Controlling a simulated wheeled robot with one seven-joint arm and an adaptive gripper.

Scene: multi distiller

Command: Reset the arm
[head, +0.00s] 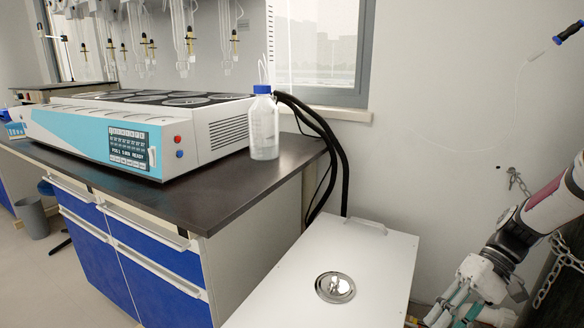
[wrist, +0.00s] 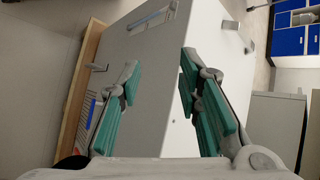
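My gripper (head: 462,306) is at the lower right of the head view, beside the white box-shaped unit with a round metal lid. Its fingers point down and to the left. In the wrist view, the two green-padded fingers of my gripper (wrist: 158,95) stand wide apart with nothing between them. Behind them is a large white cabinet face (wrist: 150,90). My arm (head: 545,215) comes in from the right edge of the head view.
The white unit (head: 290,280) stands in front, its lid (head: 335,287) on top. A dark-topped bench (head: 225,195) holds the multi distiller (head: 150,130) and a blue-capped bottle (head: 264,130). Black hoses (head: 325,140) hang behind. A chain (head: 560,255) hangs near my arm.

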